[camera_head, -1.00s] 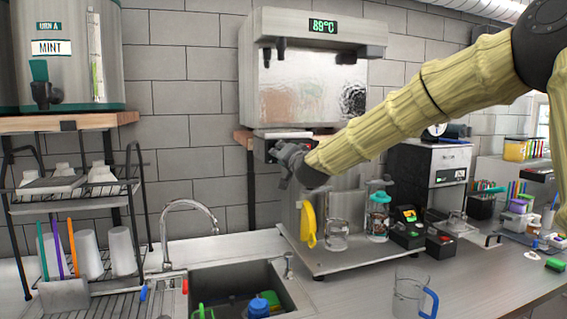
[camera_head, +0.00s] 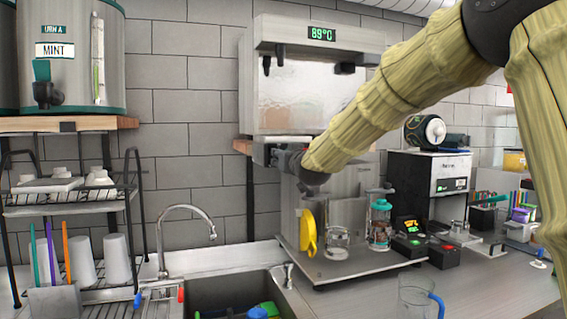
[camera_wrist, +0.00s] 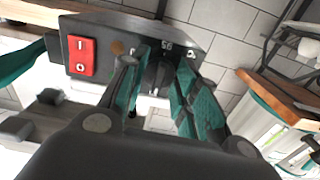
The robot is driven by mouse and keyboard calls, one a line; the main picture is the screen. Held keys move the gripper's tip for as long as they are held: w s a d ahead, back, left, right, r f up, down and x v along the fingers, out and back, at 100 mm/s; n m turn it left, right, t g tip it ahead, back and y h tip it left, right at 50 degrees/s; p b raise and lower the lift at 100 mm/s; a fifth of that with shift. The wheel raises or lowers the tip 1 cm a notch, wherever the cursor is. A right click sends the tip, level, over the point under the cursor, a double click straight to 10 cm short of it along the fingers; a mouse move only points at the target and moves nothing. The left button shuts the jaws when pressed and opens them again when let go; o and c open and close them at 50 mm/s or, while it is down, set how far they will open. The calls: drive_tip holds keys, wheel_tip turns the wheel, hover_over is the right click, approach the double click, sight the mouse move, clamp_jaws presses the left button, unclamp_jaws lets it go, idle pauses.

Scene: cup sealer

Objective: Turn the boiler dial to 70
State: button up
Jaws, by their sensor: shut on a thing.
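The boiler (camera_head: 300,95) is a steel box on the wall with a green display (camera_head: 321,34) reading 89°C. In the wrist view its grey control panel (camera_wrist: 100,30) carries the black dial (camera_wrist: 158,76), with small white numbers around it, one looking like 56. My gripper (camera_wrist: 162,62) has its teal-padded fingers on either side of the dial and is shut on it. The dial's pointer is hidden between the fingers. In the head view my gripper (camera_head: 272,155) is at the panel below the boiler body, and the dial is hidden.
A red power switch (camera_wrist: 82,56) is beside the dial on the panel. Below my arm are a yellow piece (camera_head: 308,232), a glass jug (camera_head: 337,243) and a teal-lidded jar (camera_head: 380,222). A faucet (camera_head: 185,212) and rack (camera_head: 70,205) stand left.

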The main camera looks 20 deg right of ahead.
drive_tip(key=shift+f+n, duration=0.3)
drive_tip(key=shift+f, duration=0.1)
drive_tip(key=o, duration=0.9)
drive_tip(key=shift+o, duration=0.5)
drive_tip(key=shift+w+r, duration=0.1)
drive_tip(key=shift+r, duration=0.1)
drive_tip(key=shift+s, duration=0.2)
drive_tip(key=s, duration=0.7)
drive_tip(key=shift+s+d, duration=0.15)
drive_tip(key=shift+d, duration=0.05)
